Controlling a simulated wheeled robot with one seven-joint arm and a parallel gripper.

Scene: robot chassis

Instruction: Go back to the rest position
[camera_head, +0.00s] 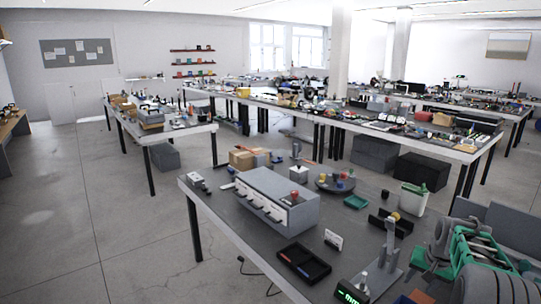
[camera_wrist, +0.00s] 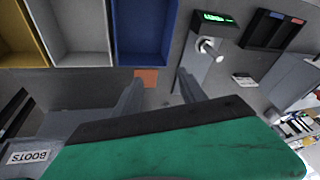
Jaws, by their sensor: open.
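My gripper (camera_wrist: 158,84) shows in the wrist view with its two grey fingers apart. Nothing is held between the fingers. A flat orange-brown square (camera_wrist: 146,77) shows beyond the gap, on the grey surface. In the head view, green and grey parts of my arm (camera_head: 475,248) are at the lower right, over the right side of the near table. I cannot make out the fingertips there.
The near table (camera_head: 228,213) holds a grey box (camera_head: 270,198), a black tray (camera_head: 303,264) and a device with a green display (camera_head: 350,293). The wrist view shows a blue bin (camera_wrist: 146,57), a white-grey bin (camera_wrist: 80,58) and a "BOOTS" label (camera_wrist: 28,156). Floor at left is clear.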

